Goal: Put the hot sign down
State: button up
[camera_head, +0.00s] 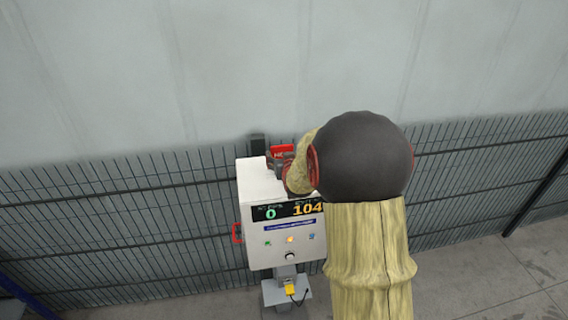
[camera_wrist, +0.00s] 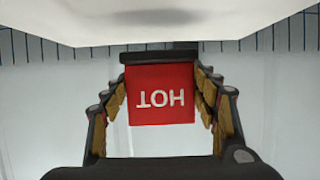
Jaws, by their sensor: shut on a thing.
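The hot sign (camera_wrist: 160,94) is a red plate with white "HOT" lettering, upside down in the wrist view. My gripper (camera_wrist: 160,88) is shut on it, with a finger at each side. In the head view the red sign (camera_head: 283,149) shows at the top of the white control box, beside my gripper (camera_head: 279,162). My arm hides part of the gripper and of the box top there. I cannot tell whether the sign touches the box.
The white control box (camera_head: 256,187) stands on a post, with a display reading 0 and 104 and several buttons. A red handle-like part (camera_head: 237,233) is on its left side. A dark mesh fence (camera_head: 120,225) runs behind, before a pale wall (camera_head: 250,70).

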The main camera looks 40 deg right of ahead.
jog(key=shift+s+d+f, duration=0.15)
jog(key=shift+d+f, duration=0.15)
notch_tip(320, 180, down, 3)
jog(key=shift+d+f+p, duration=0.1)
jog(key=shift+f+p, duration=0.1)
jog(key=shift+p, duration=0.1)
jog(key=o, duration=1.2)
jog(key=shift+f, duration=0.1)
